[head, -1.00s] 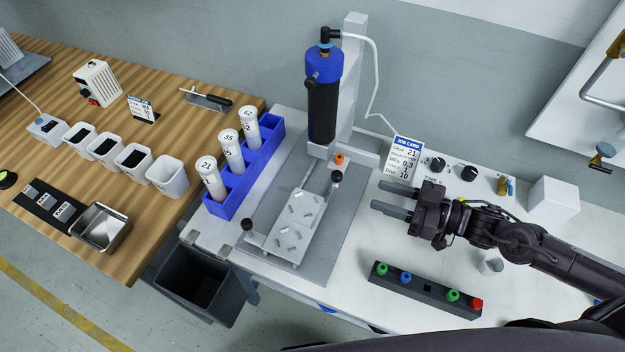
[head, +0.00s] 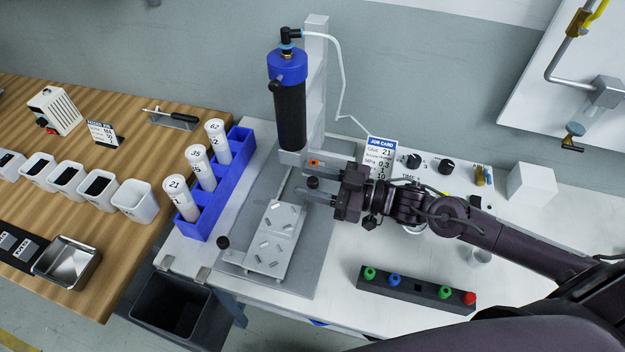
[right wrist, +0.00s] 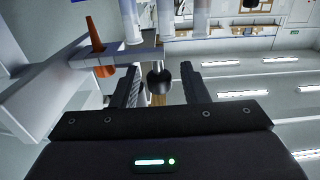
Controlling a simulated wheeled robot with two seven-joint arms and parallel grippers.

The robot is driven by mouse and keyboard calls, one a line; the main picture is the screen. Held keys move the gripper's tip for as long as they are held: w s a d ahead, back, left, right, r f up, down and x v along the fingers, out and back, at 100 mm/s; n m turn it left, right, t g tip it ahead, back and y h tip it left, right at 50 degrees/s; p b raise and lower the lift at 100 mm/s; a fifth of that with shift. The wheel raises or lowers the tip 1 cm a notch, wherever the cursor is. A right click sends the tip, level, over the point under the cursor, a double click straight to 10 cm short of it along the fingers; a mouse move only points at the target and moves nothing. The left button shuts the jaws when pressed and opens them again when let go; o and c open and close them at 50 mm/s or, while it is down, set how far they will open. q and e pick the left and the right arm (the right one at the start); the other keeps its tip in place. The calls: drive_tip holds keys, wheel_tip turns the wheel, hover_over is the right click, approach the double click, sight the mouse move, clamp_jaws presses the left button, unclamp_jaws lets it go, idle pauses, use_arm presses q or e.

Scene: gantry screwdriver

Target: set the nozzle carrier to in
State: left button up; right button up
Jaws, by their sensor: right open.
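The nozzle carrier (head: 334,158) is a grey bar beside the foot of the dispenser column, with an orange nozzle (head: 313,162) on it. In the right wrist view the carrier bar (right wrist: 112,58) crosses at left, with the orange nozzle (right wrist: 96,38) standing on it and a round black knob (right wrist: 158,81) at its end. The knob also shows in the head view (head: 312,182). My right gripper (head: 317,184) is open, with its fingers on either side of the knob; I cannot tell whether they touch it. My left gripper is not in view.
A black and blue dispenser barrel (head: 290,110) hangs above the grey fixture plate (head: 268,258). A blue rack (head: 212,196) with white cartridges stands left. A button box (head: 417,290) lies in front of my right arm. The job card (head: 380,155) stands behind the gripper.

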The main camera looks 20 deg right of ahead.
clamp_jaws()
idle(0.3)
drive_tip(key=b+x, duration=0.1)
drive_tip(key=x, duration=0.3)
drive_tip(key=shift+w+a, duration=0.2)
drive_tip(key=shift+a, duration=0.05)
unclamp_jaws()
drive_tip(key=shift+a, duration=0.15)
drive_tip(key=shift+w+r, duration=0.1)
drive_tip(key=shift+w, duration=0.05)
drive_tip(key=shift+d, duration=0.2)
